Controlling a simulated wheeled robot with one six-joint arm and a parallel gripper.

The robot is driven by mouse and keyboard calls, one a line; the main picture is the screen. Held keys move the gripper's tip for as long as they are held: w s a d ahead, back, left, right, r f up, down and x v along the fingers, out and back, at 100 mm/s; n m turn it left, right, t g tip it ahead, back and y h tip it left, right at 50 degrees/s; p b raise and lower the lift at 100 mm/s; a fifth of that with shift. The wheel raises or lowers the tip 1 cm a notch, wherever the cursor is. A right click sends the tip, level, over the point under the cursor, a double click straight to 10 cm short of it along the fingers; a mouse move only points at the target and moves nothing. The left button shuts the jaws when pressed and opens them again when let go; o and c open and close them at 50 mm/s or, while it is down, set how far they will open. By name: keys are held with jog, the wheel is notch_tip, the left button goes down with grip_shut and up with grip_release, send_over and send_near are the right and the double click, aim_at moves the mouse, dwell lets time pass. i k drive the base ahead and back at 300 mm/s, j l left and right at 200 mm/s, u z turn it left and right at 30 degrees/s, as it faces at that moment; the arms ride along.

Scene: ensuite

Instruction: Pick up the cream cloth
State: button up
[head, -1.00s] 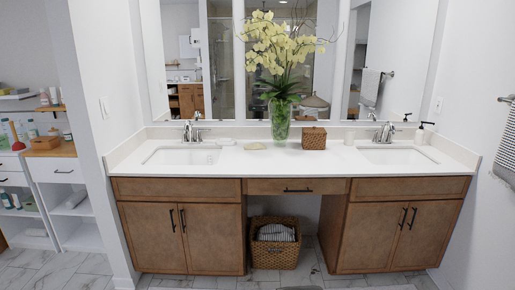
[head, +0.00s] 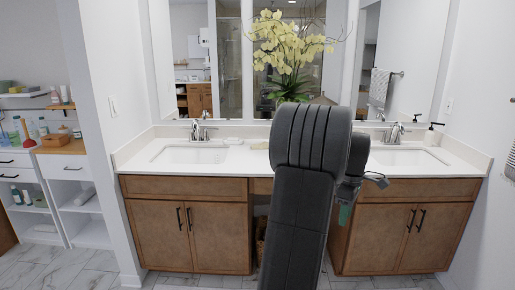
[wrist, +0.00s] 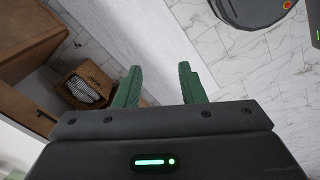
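A small flat cream item (head: 259,145), which looks like the cream cloth, lies on the white counter just right of the left sink. My arm hides part of the counter beside it, and its folds are too small to make out. My gripper (wrist: 157,66) has its two green fingers apart with nothing between them. In the head view, a green finger of my gripper (head: 345,214) shows low in front of the vanity, below counter height and right of the arm. The cream item is not in the wrist view.
The counter (head: 150,160) holds two sinks, faucets, a soap bottle (head: 432,135) and an orchid (head: 285,50), its vase hidden by my arm. A wicker basket (wrist: 68,88) with striped towels stands under the vanity. A pale mat (wrist: 140,35) lies on the tiled floor.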

aim_at(265, 145)
jog(key=i+l+u, duration=0.15)
jog(key=i+u, duration=0.15)
jog(key=u, duration=0.15)
jog(key=i+l+u, duration=0.25)
jog(key=u, duration=0.15)
jog(key=i+l+u, duration=0.1)
jog(key=i+l, duration=0.9)
jog(key=i+l+u, duration=0.15)
jog(key=i+l, duration=0.35)
jog(key=i+l+u, duration=0.1)
jog(key=i+l, duration=0.35)
jog(key=l, duration=0.2)
